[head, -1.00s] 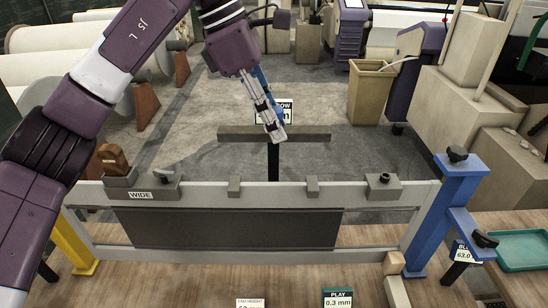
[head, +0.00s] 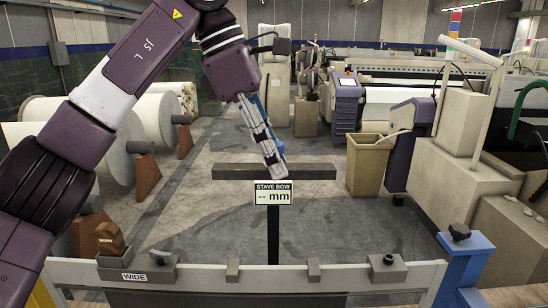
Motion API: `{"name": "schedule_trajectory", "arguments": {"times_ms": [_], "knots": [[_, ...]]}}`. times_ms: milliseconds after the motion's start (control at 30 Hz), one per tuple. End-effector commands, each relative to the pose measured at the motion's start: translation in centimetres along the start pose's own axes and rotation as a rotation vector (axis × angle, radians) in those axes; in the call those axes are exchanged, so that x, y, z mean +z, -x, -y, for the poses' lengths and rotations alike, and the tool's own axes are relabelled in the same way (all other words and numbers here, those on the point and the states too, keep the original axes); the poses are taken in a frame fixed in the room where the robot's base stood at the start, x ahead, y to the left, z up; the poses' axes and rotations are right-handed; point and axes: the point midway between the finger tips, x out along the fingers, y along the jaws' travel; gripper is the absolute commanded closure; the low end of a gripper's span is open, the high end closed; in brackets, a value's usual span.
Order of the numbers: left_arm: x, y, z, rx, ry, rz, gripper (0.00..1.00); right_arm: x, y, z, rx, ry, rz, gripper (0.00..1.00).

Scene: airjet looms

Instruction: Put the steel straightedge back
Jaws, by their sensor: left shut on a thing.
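The steel straightedge (head: 312,172) is a long dark grey bar, level across the middle of the head view. My left gripper (head: 273,164) comes down from above, its fingers shut on the bar near its middle. The bar is held up in the air, just above the "STAVE BOW -- mm" sign (head: 272,194) in the picture. The fingers hide a small part of the bar. My right gripper is not in view.
A pale frame rail (head: 210,275) with grey clamps and a "WIDE" label crosses the front. A brown block (head: 109,238) sits at its left and a blue bracket (head: 466,255) at its right. A dark post (head: 273,236) stands behind it. A tan bin (head: 368,165) is to the right.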

Motion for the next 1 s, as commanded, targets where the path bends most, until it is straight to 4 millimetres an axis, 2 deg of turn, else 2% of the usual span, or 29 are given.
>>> {"name": "schedule_trajectory", "arguments": {"times_ms": [567,667,1000], "knots": [[-0.2,-0.3,0.0,0.000,0.000,0.001,1.00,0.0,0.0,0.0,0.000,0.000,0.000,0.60],[-0.7,-1.7,0.0,-0.002,-0.002,0.001,1.00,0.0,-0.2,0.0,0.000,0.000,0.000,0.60],[-4.0,-9.6,0.1,-0.004,0.000,0.001,1.00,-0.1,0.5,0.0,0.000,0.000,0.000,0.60]]}}
